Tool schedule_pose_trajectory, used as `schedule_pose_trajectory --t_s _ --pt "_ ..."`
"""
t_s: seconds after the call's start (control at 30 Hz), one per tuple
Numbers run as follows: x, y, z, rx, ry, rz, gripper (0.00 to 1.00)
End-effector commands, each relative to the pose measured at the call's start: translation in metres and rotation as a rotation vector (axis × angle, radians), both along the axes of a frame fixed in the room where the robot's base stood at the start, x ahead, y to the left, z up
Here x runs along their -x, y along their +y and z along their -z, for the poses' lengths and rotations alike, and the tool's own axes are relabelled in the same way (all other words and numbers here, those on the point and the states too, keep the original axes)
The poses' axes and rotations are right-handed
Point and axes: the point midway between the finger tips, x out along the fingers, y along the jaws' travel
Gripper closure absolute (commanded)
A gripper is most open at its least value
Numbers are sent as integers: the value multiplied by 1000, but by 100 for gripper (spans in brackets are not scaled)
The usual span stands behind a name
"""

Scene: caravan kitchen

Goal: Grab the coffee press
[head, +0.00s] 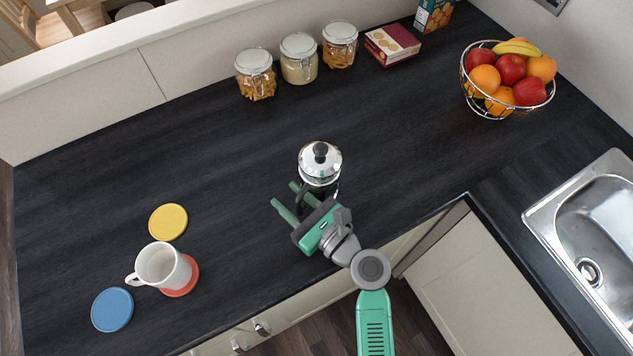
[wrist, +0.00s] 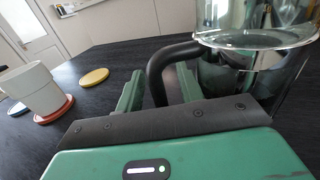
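The coffee press (head: 320,162) stands upright on the dark counter, with a shiny metal lid, a black knob and a dark handle. In the wrist view its glass body (wrist: 255,62) fills the upper right. Its black handle (wrist: 157,75) passes between the two green fingers. My gripper (head: 285,200) is at the near side of the press, with its fingers spread apart on either side of the handle. In the wrist view my gripper (wrist: 158,90) shows a gap between each finger and the handle. The lower part of the press is partly hidden by my gripper.
A white mug (head: 162,266) stands on a red coaster (head: 182,284) at left, near yellow (head: 168,221) and blue (head: 112,309) coasters. Several jars (head: 299,62), a box (head: 392,45) and a fruit basket (head: 500,105) stand behind. A sink (head: 600,240) is at right.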

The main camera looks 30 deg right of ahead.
Motion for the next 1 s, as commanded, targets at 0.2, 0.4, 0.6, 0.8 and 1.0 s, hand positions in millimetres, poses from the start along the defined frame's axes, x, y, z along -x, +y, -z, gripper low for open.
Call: schedule_pose_trajectory --t_s 0.2,0.4,0.6,0.8,1.0 --pt "0 0 0 0 0 0 86" --pt "1 0 0 0 0 1 100" --pt "1 0 0 0 0 1 100" --pt "1 0 0 0 0 1 100" --pt "1 0 0 0 0 1 100"
